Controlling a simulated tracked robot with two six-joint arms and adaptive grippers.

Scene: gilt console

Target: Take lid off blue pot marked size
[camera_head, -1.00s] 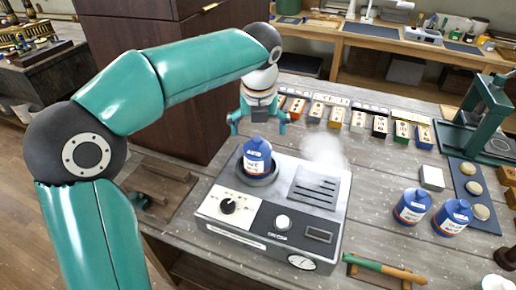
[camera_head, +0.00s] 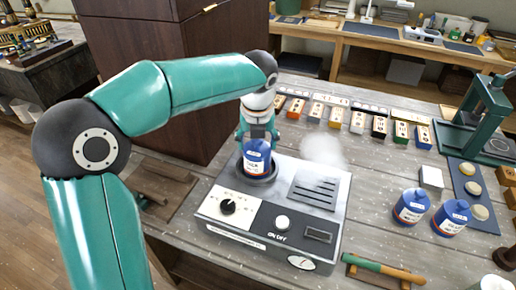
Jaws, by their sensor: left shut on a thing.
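A blue pot (camera_head: 257,162) with a white label stands upright in the round well of a grey and black heater (camera_head: 225,222). The label's lettering is too small to read surely. My left gripper (camera_head: 257,140) reaches down from behind, with its fingers at the pot's top. It is shut on the blue lid, which still appears to sit on the pot; the gripper partly hides it. Two similar blue pots, one on the left (camera_head: 408,210) and one on the right (camera_head: 452,220), stand on the bench with blue lids on. My right gripper is not in view.
A row of small labelled blocks (camera_head: 357,122) lies along the back. A green press (camera_head: 490,110) stands at the right. A green-handled tool (camera_head: 380,270) lies at the front. A tall brown cabinet (camera_head: 150,80) stands behind my left arm. Pale vapour hangs over the heater's back.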

